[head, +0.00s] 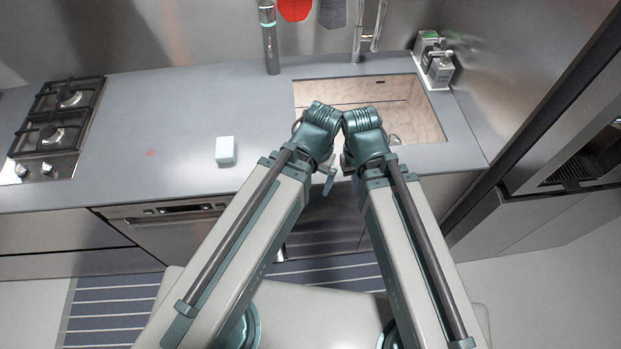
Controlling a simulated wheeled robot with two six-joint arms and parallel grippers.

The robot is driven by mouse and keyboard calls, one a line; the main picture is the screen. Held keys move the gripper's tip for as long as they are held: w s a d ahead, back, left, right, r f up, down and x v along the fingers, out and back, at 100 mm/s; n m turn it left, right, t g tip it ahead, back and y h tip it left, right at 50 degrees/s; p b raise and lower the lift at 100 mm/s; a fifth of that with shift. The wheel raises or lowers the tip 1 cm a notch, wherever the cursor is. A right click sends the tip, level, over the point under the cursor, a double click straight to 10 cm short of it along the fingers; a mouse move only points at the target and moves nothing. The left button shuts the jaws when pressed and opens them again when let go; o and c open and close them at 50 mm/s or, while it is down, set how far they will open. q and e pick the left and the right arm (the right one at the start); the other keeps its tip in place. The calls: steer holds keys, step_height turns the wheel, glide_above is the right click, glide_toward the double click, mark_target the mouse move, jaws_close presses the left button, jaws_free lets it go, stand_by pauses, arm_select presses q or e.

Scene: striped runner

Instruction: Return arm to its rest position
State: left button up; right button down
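My two arms reach forward from the bottom of the head view, and their wrists almost meet at the front edge of the sink. My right gripper (348,163) is folded back under its wrist and mostly hidden by it. My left gripper (329,180) shows only as a small part below its wrist, in front of the counter edge. I cannot make out the fingers of either one well enough to tell open from shut. I see no object held in either.
A small white box (225,150) stands on the grey counter (170,120). A gas hob (58,115) is at left, the sink (425,120) at centre right. A dark bottle (269,40), a tap (370,35) and soap dispensers (440,70) stand behind. A striped runner (105,310) lies on the floor.

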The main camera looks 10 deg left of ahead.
arm_select(q)
step_height(320, 180, down, 5)
steer(key=b, duration=0.5)
steer(key=shift+f, duration=0.15)
stand_by(0.8)
steer(key=n+t+p, duration=0.3)
steer(key=n+p, duration=0.3)
steer(key=n, duration=0.1)
glide_toward(224, 146)
steer(key=b+x, duration=0.2)
steer(key=b, duration=0.2)
steer(key=b+x, duration=0.2)
steer(key=b, duration=0.2)
steer(key=shift+w+a+f, duration=0.1)
steer(key=shift+a+f, duration=0.15)
